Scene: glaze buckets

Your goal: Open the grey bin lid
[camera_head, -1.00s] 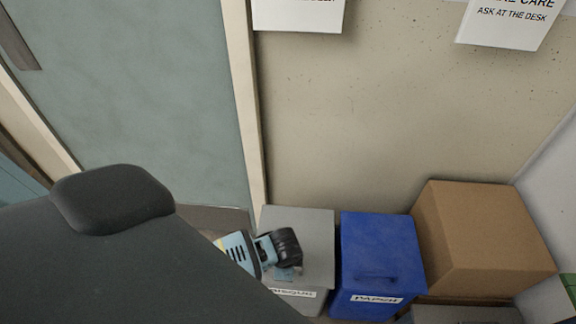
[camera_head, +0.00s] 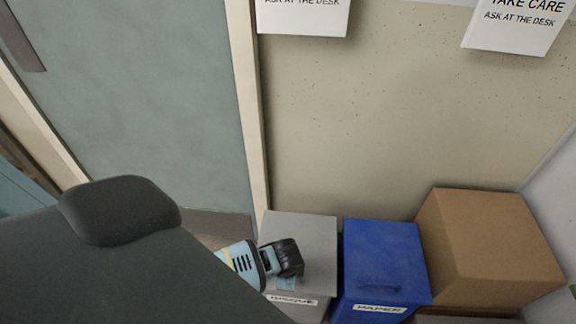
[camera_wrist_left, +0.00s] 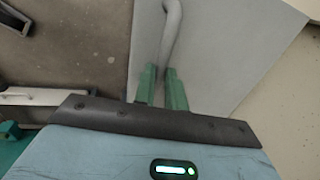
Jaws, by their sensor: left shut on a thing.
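The grey bin (camera_head: 297,304) stands against the wall by the door frame, with a white label on its front that is partly covered. Its grey lid (camera_head: 314,230) looks shut. My left gripper (camera_head: 288,268) is at the front part of the lid. In the left wrist view, the green fingers of my left gripper (camera_wrist_left: 161,88) are shut on the lid's bent grey handle (camera_wrist_left: 171,35). The flat grey lid (camera_wrist_left: 215,50) lies beyond them. My right gripper is in neither view.
A blue bin (camera_head: 383,262) labelled PAPER stands close on the right of the grey bin. A cardboard box (camera_head: 490,245) is further right. The wall (camera_head: 400,110) is close behind. A grey-green door (camera_head: 150,110) is on the left.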

